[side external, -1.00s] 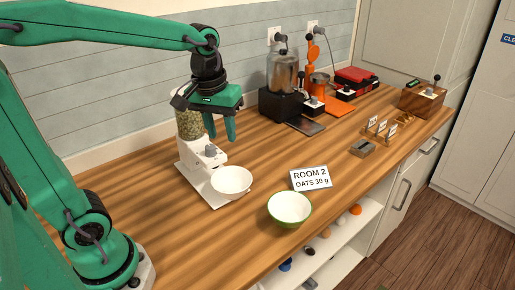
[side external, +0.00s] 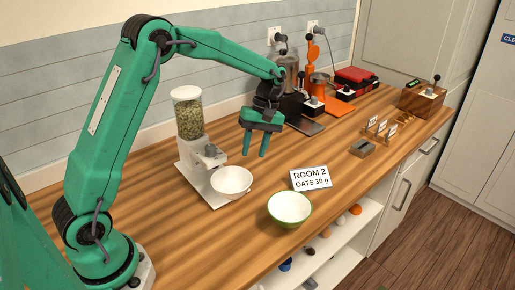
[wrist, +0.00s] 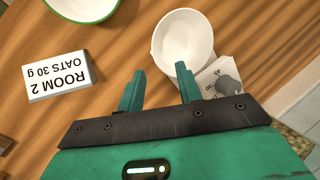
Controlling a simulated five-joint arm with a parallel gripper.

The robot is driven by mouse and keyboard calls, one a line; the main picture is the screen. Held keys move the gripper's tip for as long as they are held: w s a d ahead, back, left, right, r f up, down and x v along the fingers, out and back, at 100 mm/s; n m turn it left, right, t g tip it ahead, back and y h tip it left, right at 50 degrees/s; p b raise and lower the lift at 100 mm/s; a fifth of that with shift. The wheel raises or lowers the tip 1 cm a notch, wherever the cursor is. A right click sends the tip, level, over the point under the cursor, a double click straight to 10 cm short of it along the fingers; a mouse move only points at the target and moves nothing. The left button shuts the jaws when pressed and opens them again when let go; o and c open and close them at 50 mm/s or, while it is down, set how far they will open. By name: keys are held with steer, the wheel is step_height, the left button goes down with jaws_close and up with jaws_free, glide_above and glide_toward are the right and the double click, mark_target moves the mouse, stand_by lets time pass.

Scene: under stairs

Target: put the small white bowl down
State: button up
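The small white bowl (side external: 232,181) stands upright on the white base of the oats dispenser (side external: 191,140), under its outlet. In the wrist view the white bowl (wrist: 183,40) is just beyond my fingertips. My gripper (side external: 255,154) is open and empty. It hangs above the counter, to the right of the dispenser and behind the bowl, with its fingers pointing down. In the wrist view the two fingers of my gripper (wrist: 156,75) are apart with nothing between them. The bowl looks empty, and my gripper is not touching it.
A green-rimmed bowl (side external: 289,208) stands near the counter's front edge. A card (side external: 310,178) reading "ROOM 2 OATS 30 g" stands behind it. A grey block (side external: 362,148) and several small tags are further right. Appliances line the back wall. The counter (side external: 160,235) front left is bare.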

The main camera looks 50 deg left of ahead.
mark_target(249, 174)
steer(key=shift+n+g, duration=0.3)
steer(key=shift+n, duration=0.2)
steer(key=shift+w+f+x, duration=0.1)
steer(key=shift+w+x, duration=0.15)
steer(key=shift+x, duration=1.35)
steer(key=shift+w+f+x, duration=0.1)
steer(key=shift+w+x, duration=0.1)
steer(key=shift+x, duration=1.4)
steer(key=shift+w+f+x, duration=0.1)
steer(key=shift+w+x, duration=0.15)
steer(key=shift+x, duration=1.35)
steer(key=shift+a, duration=0.15)
steer(key=shift+c, duration=0.4)
jaws_close()
